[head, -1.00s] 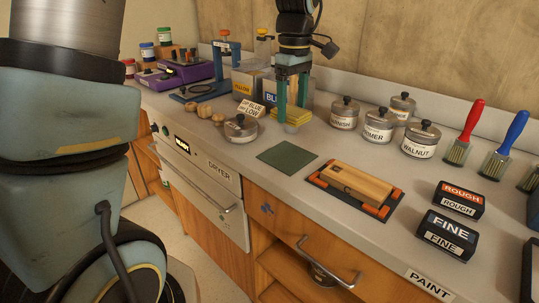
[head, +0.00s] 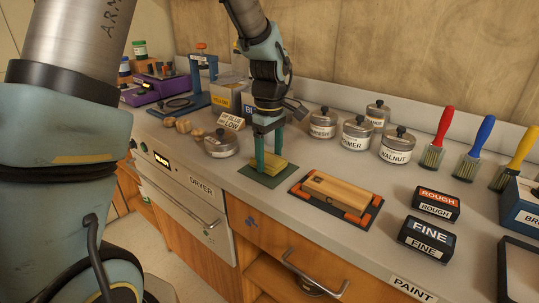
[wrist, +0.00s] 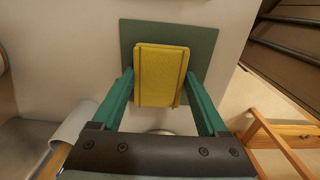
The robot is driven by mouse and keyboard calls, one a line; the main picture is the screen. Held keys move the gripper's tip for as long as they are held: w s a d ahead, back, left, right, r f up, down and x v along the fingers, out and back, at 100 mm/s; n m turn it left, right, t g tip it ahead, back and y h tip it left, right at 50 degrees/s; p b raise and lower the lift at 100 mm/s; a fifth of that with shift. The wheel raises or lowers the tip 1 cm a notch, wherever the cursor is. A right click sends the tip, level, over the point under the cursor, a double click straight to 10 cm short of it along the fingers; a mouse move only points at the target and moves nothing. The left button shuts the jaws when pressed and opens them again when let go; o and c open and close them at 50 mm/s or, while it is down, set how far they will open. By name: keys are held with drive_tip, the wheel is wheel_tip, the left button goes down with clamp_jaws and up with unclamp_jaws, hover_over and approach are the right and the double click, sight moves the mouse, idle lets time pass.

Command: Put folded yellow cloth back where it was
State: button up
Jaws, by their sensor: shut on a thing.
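The folded yellow cloth (head: 287,168) is between the two teal fingers of my gripper (head: 268,163), which is shut on it. In the wrist view the cloth (wrist: 161,72) lies flat and level between the fingertips (wrist: 160,90). The dark green square mat (head: 258,178) is on the counter directly below the cloth. In the wrist view the mat (wrist: 205,45) shows on both sides of the cloth and beyond its far end. I cannot tell whether the cloth touches the mat or is just above it.
A wooden block in a dark tray with orange corners (head: 300,199) sits just right of the mat. A lidded tin (head: 221,144) stands behind left, with lidded pots (head: 356,133) behind right. The counter's front edge is close to the mat.

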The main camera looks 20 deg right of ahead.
sight(270, 159)
drive_tip(key=shift+f, duration=0.15)
drive_tip(key=o, duration=1.1)
wheel_tip(270, 159, up, 12)
drive_tip(key=b, duration=0.1)
drive_tip(key=w+a+f+m, duration=0.1)
drive_tip(key=a+f, duration=0.1)
drive_tip(key=a, duration=0.5)
drive_tip(key=w+a+f+m, duration=0.1)
drive_tip(key=a+f+m, duration=0.15)
drive_tip(key=a, duration=0.55)
drive_tip(key=s+a+f+m, duration=0.1)
drive_tip(key=s+a+f, duration=0.1)
drive_tip(key=a, duration=0.3)
drive_tip(key=s+a+f+m+t, duration=0.1)
drive_tip(key=a+f, duration=0.1)
drive_tip(key=a, duration=0.3)
drive_tip(key=s+a+f+m, duration=0.1)
drive_tip(key=s+a+f, duration=0.1)
drive_tip(key=a, duration=0.3)
drive_tip(key=shift+s+a+m+t, duration=0.2)
drive_tip(key=shift+s+m+t, duration=0.05)
drive_tip(key=shift+s+t, duration=0.1)
